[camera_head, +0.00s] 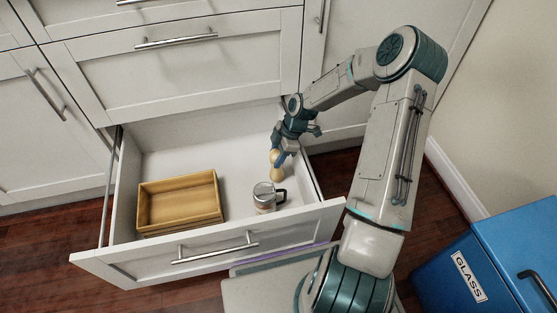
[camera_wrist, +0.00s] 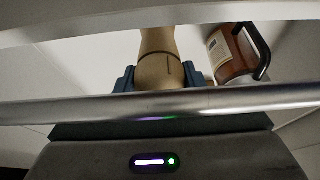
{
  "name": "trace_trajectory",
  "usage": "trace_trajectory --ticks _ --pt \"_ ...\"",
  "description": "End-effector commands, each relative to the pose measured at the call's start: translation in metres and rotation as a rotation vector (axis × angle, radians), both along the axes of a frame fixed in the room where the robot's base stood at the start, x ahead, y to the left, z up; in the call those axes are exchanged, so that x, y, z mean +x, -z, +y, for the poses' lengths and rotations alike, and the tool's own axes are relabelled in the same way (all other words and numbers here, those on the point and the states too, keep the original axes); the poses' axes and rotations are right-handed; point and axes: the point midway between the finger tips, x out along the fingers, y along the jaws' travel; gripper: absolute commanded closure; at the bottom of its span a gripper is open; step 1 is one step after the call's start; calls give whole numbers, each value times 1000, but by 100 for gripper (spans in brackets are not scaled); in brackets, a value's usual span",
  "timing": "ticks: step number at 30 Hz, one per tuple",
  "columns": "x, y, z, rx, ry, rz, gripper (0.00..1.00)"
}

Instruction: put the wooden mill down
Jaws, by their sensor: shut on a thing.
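The wooden mill (camera_head: 276,163) is pale tan and is held by my gripper (camera_head: 283,155) inside the right part of the open drawer. The mill also shows in the wrist view (camera_wrist: 158,62), between the blue fingers of my gripper (camera_wrist: 158,82). It looks roughly upright. Its lower end is close to the drawer floor, but I cannot tell whether it touches. The open drawer (camera_head: 215,262) is white with a bar handle.
A jar with a dark handle (camera_head: 264,197) stands just in front of the mill; it also shows in the wrist view (camera_wrist: 232,55). A wooden tray (camera_head: 180,228) sits at the drawer's left. The drawer floor between is clear. A blue bin (camera_head: 500,260) stands at right.

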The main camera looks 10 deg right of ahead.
Motion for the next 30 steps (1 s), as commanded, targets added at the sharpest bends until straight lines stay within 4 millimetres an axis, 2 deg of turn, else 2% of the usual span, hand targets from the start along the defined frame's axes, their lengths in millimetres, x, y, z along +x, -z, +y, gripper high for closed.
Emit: trace_trajectory --ticks 1,2,13,14,15,16,25,30 --pt "0 11 0 0 0 0 99" --pt "0 12 0 0 -1 0 99" --pt "0 15 0 0 0 -1 99" --pt "0 14 0 -1 0 -1 48" --pt "0 14 0 -1 0 -1 37" --pt "0 14 0 -1 0 -1 34" --pt "0 11 0 -1 -1 -1 34" --pt "1 -11 -8 -1 2 -3 34"
